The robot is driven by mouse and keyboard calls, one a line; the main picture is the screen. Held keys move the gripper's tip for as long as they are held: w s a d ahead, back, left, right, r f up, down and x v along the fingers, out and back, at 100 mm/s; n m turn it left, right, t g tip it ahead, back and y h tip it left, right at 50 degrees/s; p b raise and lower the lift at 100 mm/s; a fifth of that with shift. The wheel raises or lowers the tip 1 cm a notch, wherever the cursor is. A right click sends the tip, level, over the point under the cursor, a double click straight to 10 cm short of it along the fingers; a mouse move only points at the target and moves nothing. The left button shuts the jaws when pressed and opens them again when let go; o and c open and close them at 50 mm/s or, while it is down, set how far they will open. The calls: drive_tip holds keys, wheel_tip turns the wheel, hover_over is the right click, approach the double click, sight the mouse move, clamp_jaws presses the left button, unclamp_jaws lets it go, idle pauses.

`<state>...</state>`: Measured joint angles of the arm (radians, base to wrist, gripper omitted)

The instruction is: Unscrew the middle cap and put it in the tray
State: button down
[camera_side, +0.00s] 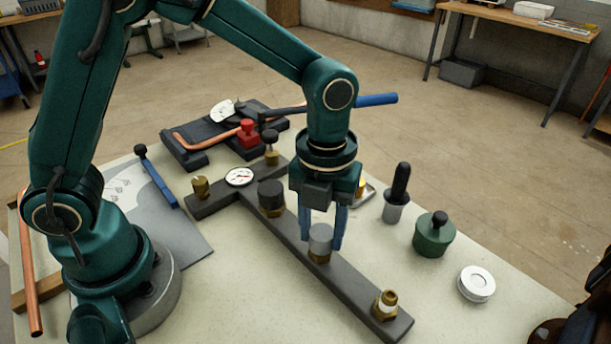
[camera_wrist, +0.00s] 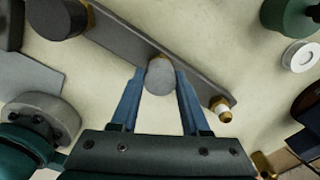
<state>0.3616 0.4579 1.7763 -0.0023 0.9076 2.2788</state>
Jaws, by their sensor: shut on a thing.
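A dark grey manifold bar (camera_side: 352,283) runs across the bench with several brass fittings. The grey middle cap (camera_side: 321,236) sits upright on its brass fitting (camera_side: 319,257), which shows just below it. My gripper (camera_side: 324,242) points down with its blue fingers shut on the sides of this cap. The wrist view also shows the cap (camera_wrist: 160,76) between both fingers. A dark cap (camera_side: 271,194) stands on the fitting to the left, and the fitting to the right (camera_side: 387,303) is bare. A small metal tray (camera_side: 370,192) shows partly behind my gripper, with something brass-coloured at it.
A black-handled tool (camera_side: 397,192), a green canister (camera_side: 434,234) and a white roll (camera_side: 476,283) stand to the right. The bench in front of the bar looks clear.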

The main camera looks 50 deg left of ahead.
drive_tip(key=n, duration=0.6)
drive_tip(key=shift+n, duration=0.4)
drive_tip(key=n, duration=1.8)
drive_tip(key=shift+n, duration=0.3)
drive_tip(key=c, duration=0.6)
unclamp_jaws()
